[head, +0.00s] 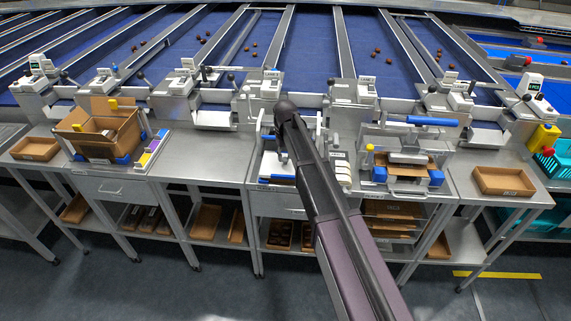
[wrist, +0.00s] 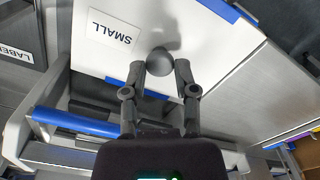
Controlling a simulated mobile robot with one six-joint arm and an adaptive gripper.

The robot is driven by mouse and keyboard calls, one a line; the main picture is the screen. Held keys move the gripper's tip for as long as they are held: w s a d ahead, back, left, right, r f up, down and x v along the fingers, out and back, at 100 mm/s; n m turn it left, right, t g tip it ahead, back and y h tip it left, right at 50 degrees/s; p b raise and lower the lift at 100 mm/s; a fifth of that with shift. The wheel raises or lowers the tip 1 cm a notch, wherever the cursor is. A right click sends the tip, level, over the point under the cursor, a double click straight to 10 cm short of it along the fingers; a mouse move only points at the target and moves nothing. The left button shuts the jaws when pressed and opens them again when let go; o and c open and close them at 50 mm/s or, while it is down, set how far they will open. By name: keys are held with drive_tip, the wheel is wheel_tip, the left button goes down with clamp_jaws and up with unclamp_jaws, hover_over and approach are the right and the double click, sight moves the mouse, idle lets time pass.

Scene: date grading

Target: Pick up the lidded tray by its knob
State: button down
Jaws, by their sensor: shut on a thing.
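The lidded tray shows in the wrist view as a pale, flat lid (wrist: 105,52) with blue edge pieces and a white label reading SMALL. A round dark knob (wrist: 159,61) stands on the lid. My gripper (wrist: 160,68) has its two black fingers closed on either side of the knob, holding it. In the head view the pale tray (head: 272,166) is partly seen at the middle station, left of my arm. My arm hides much of the tray and the knob there. Whether the tray is clear of the surface under it cannot be told.
An open cardboard box (head: 122,135) stands on the left bench. A blue-handled device with a carton (head: 405,172) is close to the right of my arm. An empty brown tray (head: 504,181) lies farther right. Metal chutes and blue belts line the back.

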drive_tip(key=shift+r, duration=0.15)
drive_tip(key=shift+r+p, duration=0.5)
drive_tip(key=shift+p, duration=0.25)
drive_tip(key=shift+r, duration=0.15)
drive_tip(key=shift+r+p, duration=1.05)
drive_tip(key=shift+p, duration=0.1)
drive_tip(key=shift+r, duration=0.15)
drive_tip(key=shift+a, duration=0.2)
